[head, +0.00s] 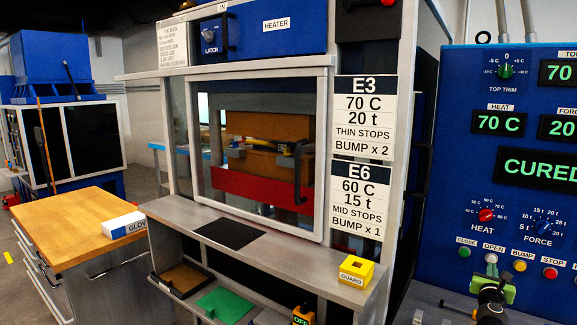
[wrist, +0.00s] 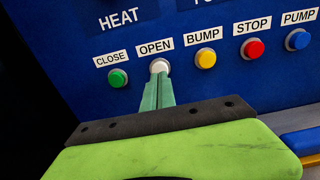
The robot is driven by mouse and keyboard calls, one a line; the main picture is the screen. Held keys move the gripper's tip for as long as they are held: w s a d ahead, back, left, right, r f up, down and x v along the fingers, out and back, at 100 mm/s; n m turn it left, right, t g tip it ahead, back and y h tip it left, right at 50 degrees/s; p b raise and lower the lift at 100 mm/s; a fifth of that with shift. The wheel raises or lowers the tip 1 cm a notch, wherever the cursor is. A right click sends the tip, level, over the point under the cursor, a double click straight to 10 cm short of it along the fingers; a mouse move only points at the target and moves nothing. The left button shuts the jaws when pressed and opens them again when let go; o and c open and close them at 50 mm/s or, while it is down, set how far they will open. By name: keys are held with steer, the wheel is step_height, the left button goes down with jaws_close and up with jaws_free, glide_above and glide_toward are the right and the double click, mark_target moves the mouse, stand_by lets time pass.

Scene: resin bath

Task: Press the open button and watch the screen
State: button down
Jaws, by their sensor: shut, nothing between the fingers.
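The open button (wrist: 159,66) is a white round button under the OPEN label on the blue control panel (head: 450,215). In the wrist view the tips of my gripper (wrist: 158,82) are shut together and overlap its lower edge; they look to be at or touching it. I cannot tell whether it is pushed in. In the head view my gripper (head: 491,271) is at the lower right, in front of the OPEN button. The screen (head: 537,168) glows green with "CURED", cut off at the right edge. Smaller displays show 70 C (head: 499,122) and a partly cut 20.
The green close button (wrist: 118,79) is left of the open button; the yellow bump (wrist: 205,58), red stop (wrist: 254,48) and blue pump (wrist: 298,39) buttons are to its right. The press door (head: 262,150) with a window stands left. A yellow guard block (head: 356,272) sits on the ledge.

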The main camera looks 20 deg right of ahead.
steer(key=x, duration=0.3)
steer(key=shift+w+d, duration=0.1)
stand_by(0.5)
steer(key=shift+v, duration=2.3)
stand_by(1.6)
